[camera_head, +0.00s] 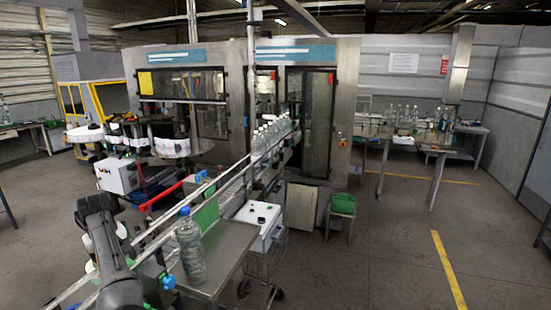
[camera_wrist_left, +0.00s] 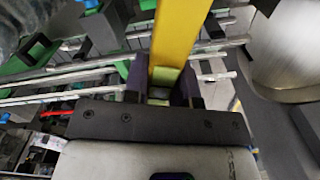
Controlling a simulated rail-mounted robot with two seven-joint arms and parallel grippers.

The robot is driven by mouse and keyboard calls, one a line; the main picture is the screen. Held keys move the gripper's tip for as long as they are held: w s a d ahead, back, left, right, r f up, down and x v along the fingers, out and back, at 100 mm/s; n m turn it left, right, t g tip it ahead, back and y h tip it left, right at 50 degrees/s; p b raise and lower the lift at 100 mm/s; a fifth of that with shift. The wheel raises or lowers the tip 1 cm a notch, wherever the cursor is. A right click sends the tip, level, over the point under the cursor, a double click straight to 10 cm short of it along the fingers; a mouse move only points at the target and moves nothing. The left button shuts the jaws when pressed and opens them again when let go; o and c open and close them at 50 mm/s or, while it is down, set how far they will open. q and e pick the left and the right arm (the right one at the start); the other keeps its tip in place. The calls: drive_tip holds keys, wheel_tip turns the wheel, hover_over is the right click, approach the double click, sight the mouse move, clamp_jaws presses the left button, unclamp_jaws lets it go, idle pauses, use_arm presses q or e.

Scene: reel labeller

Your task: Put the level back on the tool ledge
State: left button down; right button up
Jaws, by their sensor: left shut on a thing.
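In the left wrist view, the yellow level (camera_wrist_left: 176,40) is a long flat bar that runs up out of the top of the picture. My left gripper (camera_wrist_left: 163,84) is shut on it, with a dark finger on each side near the bar's lower end. In the head view, my left arm shows at the lower left beside the conveyor, but its fingers and the level cannot be made out there. My right gripper is in neither view. I cannot pick out the tool ledge with certainty.
The conveyor rails (camera_head: 228,182) run diagonally to several bottles (camera_head: 270,137) by the machine (camera_head: 320,100). A large bottle (camera_head: 190,245) stands on the steel side table (camera_head: 222,255). A red bar (camera_head: 172,192) lies near the rails. Open floor (camera_head: 385,250) is at right.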

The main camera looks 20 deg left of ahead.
use_arm(q)
drive_tip(key=w+d+f+m, duration=0.2)
drive_tip(key=w+d+f, duration=0.3)
drive_tip(key=d, duration=0.2)
drive_tip(key=w+d+f+m, duration=0.2)
drive_tip(key=w+d+f, duration=0.3)
drive_tip(key=d, duration=0.3)
drive_tip(key=w+d+r+m, duration=0.1)
drive_tip(key=d+r+m, duration=0.3)
drive_tip(key=d+r, duration=1.2)
drive_tip(key=s+d+m, duration=0.4)
drive_tip(key=d, duration=0.7)
drive_tip(key=s+d+f+m+b, duration=0.1)
drive_tip(key=s+f+b, duration=0.1)
drive_tip(key=f+b, duration=0.95)
drive_tip(key=s+d+f+m+b, duration=0.1)
drive_tip(key=f+b, duration=1)
drive_tip(key=f, duration=0.2)
drive_tip(key=s+r+p, duration=0.8)
drive_tip(key=r+p, duration=0.2)
drive_tip(key=p, duration=0.4)
drive_tip(key=s+r+p, duration=0.8)
drive_tip(key=r+p, duration=0.3)
drive_tip(key=p, duration=0.4)
drive_tip(key=shift+s+a+r, duration=0.15)
drive_tip(key=shift+s+r, duration=0.15)
drive_tip(key=shift+s, duration=0.05)
